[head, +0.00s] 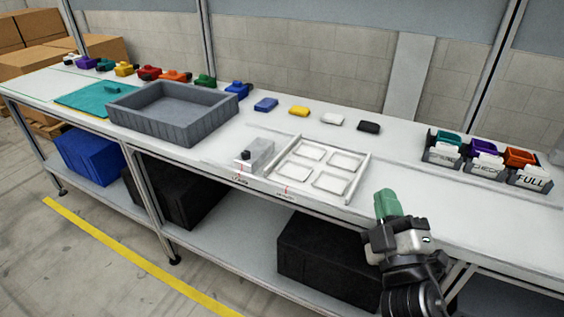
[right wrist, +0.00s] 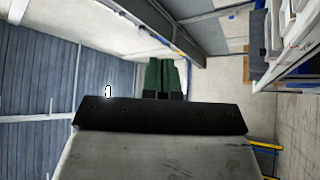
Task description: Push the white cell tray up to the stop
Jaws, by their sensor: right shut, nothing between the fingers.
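The white cell tray (head: 318,167) lies flat on the bench in the head view, with several square cells and raised light strips along its left and right sides. A pale block with a black knob (head: 257,156) sits just left of the tray; I cannot tell whether it is the stop or whether they touch. My right gripper (head: 387,204) has green fingers, shut and empty, at the bench's front edge, right of the tray and apart from it. The fingers also show in the right wrist view (right wrist: 166,76). My left gripper is not in view.
A grey bin (head: 172,137) and a teal mat (head: 70,101) are at left. Several coloured blocks line the bench's back. Small bins (head: 483,160) with labels stand at right. Bare bench top lies between the tray and these bins.

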